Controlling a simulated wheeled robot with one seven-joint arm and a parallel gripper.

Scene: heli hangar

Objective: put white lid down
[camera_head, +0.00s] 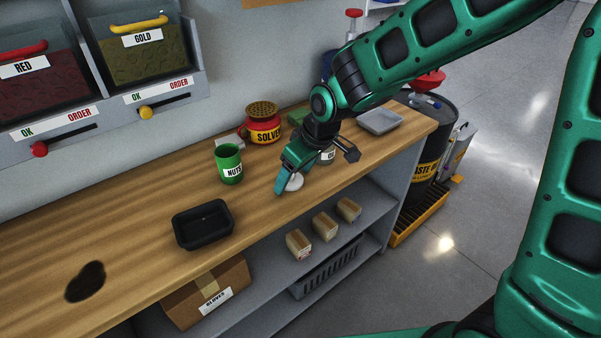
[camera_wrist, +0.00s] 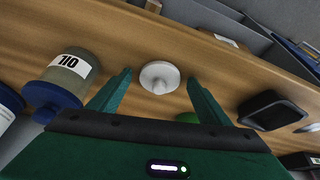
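The white lid (camera_head: 295,183) is a round disc with a raised knob. It rests on the wooden bench (camera_head: 130,232) near its front edge. In the wrist view the lid (camera_wrist: 160,77) shows between and just beyond my two fingertips, with gaps on both sides. My gripper (camera_wrist: 158,80) is open and empty. In the head view my gripper (camera_head: 288,180) is low over the bench at the lid and hides part of it. The OIL jar (camera_wrist: 66,77) stands close beside my gripper, partly hidden behind it in the head view (camera_head: 327,156).
A green NUTS can (camera_head: 229,164), a red-yellow SOLVENT can (camera_head: 263,124) and an empty black tray (camera_head: 203,224) stand left of my gripper. A grey tray (camera_head: 380,122) is to the right. A dark stain (camera_head: 85,282) marks the bench. Bare wood lies between the black tray and lid.

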